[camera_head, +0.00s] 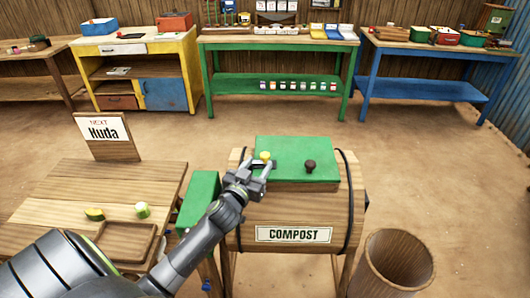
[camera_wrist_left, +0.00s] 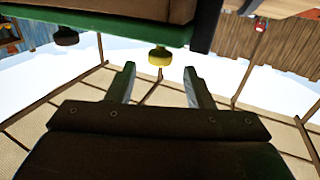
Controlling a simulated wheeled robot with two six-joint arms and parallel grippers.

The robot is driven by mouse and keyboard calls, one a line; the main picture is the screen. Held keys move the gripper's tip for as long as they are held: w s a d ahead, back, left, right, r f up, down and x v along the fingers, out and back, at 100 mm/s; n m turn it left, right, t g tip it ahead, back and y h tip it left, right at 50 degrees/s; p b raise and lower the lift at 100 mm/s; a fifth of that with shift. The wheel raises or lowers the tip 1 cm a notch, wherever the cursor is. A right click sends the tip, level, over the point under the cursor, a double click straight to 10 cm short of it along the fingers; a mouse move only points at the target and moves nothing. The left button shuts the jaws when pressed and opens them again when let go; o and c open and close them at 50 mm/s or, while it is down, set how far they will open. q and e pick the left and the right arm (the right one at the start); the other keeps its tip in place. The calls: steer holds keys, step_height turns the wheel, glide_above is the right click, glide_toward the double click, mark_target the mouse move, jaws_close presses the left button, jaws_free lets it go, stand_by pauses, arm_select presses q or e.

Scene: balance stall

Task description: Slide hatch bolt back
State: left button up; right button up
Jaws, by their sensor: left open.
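The compost barrel (camera_head: 252,214) lies on a wooden stand, with a green hatch (camera_head: 288,147) on top. A yellow knob (camera_head: 265,156) stands at the hatch's left part, and a dark knob (camera_head: 310,166) stands to its right. I cannot make out the bolt's bar; the gripper covers that spot. My left gripper (camera_head: 259,168) is open at the yellow knob. In the left wrist view the yellow knob (camera_wrist_left: 160,57) is just beyond the open fingertips, in line with the gap, and the dark knob (camera_wrist_left: 65,36) is off to the left. My right gripper is not in view.
A wooden table (camera_head: 55,205) with a sign, a shallow tray (camera_head: 126,238) and small items is at left. A green box (camera_head: 199,199) stands beside the barrel. A round wooden bin (camera_head: 397,262) is at front right. Workbenches line the back; the floor between is clear.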

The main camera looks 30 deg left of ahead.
mark_target(263, 159)
arm_select(q)
steer(key=w, duration=0.3)
steer(key=w+a, duration=0.1)
steer(key=w, duration=0.1)
steer(key=shift+w+p, duration=0.3)
